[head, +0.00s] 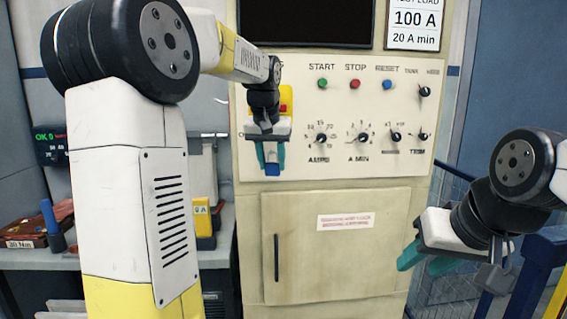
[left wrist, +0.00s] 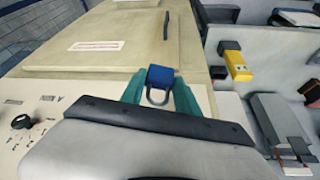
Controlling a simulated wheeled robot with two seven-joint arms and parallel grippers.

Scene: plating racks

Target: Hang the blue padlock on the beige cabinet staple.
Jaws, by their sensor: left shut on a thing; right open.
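The blue padlock (head: 272,170) is between the teal fingertips of my left gripper (head: 271,158), in front of the beige cabinet's control panel. In the left wrist view, the padlock's blue body (left wrist: 160,76) sits between the fingers of my left gripper (left wrist: 160,92), with its grey shackle (left wrist: 158,97) toward the camera. The beige cabinet (head: 400,280) has a closed lower door (head: 345,250) with a dark upright handle (head: 276,257). I cannot make out the staple in either view. My right gripper (head: 423,263) is open and empty, right of the door.
The panel (head: 300,160) carries knobs and coloured buttons. A red-and-yellow switch (head: 286,98) is partly hidden behind my left wrist. A workbench (head: 40,260) with a tool tray (head: 22,232) and a yellow box (head: 205,222) stands left. A blue mesh fence (head: 450,190) stands right.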

